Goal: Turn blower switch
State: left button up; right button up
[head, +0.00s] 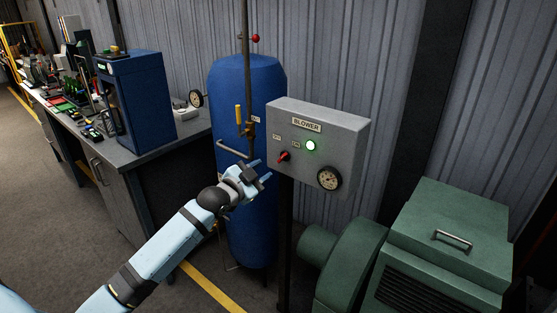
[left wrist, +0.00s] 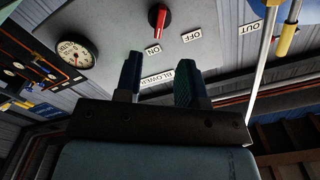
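The grey blower control box (head: 345,135) carries a "BLOWER" label, a red switch (head: 284,156), a lit green lamp (head: 310,145) and a round gauge (head: 329,178). OFF and ON labels sit above the switch in the head view. My left gripper (head: 262,170) is just left of the box, empty, its fingers apart and short of the switch. In the left wrist view, the switch (left wrist: 158,18) shows beyond the two spread fingertips (left wrist: 158,75), with the ON label nearer its handle line than OFF. The lamp is not visible there. My right gripper is not in view.
A blue tank (head: 248,90) with a pipe and yellow-handled valve (head: 239,114) stands behind my left gripper. A green blower housing (head: 440,240) is below right of the box. A cluttered workbench (head: 150,150) with a blue machine (head: 137,95) is at left.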

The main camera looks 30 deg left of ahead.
aim_at(281, 158)
pick_arm(q)
jog(key=w, duration=0.7)
jog(key=shift+w+d, duration=0.4)
jog(key=shift+c, duration=0.4)
grip_shut()
